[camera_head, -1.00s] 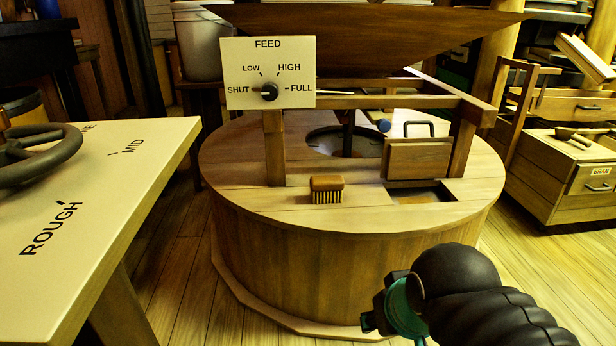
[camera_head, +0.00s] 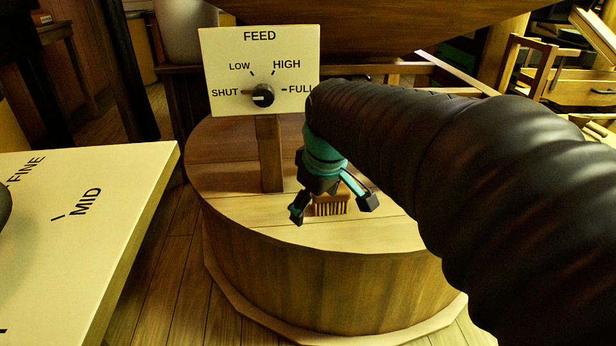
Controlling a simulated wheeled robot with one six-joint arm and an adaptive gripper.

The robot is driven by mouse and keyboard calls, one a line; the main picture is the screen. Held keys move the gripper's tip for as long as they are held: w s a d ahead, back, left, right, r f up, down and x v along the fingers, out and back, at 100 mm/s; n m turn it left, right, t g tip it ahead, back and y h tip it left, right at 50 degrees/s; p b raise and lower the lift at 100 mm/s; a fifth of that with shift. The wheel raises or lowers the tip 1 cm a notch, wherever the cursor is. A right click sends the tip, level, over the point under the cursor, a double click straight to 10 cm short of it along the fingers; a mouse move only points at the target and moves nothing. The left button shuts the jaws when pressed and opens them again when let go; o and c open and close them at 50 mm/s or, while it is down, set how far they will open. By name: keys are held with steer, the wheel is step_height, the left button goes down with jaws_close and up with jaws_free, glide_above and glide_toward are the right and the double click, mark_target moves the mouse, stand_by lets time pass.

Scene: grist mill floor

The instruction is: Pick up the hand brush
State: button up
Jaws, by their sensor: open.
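The hand brush (camera_head: 331,207) stands on the top of the round wooden millstone casing (camera_head: 300,219), bristles down. Its brown wooden back is mostly hidden behind my gripper; the pale bristles show. My gripper (camera_head: 334,213) is open, with its two dark fingers spread and pointing down. In the picture one finger is left of the brush and the other to its right. I cannot tell whether the fingers are level with the brush or nearer to the camera. Nothing is held.
The feed panel (camera_head: 285,60) with its dial stands on a post (camera_head: 269,155) just behind and left of my gripper. The wooden hopper (camera_head: 380,22) hangs above. My arm hides the casing's right side.

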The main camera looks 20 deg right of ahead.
steer(key=w+d+r+n+g+p, duration=0.1)
steer(key=w+d+n+p, duration=0.15)
steer(key=w+d, duration=0.45)
steer(key=n+p, duration=0.1)
steer(key=n, duration=0.3)
glide_above(330, 199)
steer(key=d, duration=0.2)
steer(key=n, duration=0.2)
steer(key=shift+n+g+y, duration=0.25)
steer(key=shift+g+y, duration=0.15)
steer(key=f, duration=0.2)
steer(key=w+f, duration=0.1)
steer(key=f, duration=0.2)
steer(key=w+f, duration=0.1)
steer(key=f, duration=0.2)
steer(key=shift+a+f+b, duration=0.15)
steer(key=shift+a+b, duration=0.1)
steer(key=shift+b, duration=0.1)
steer(key=shift+w+a+f+b, duration=0.1)
steer(key=shift+f+b, duration=0.25)
steer(key=shift+f, duration=2.4)
steer(key=shift+f, duration=0.2)
steer(key=c, duration=1.4)
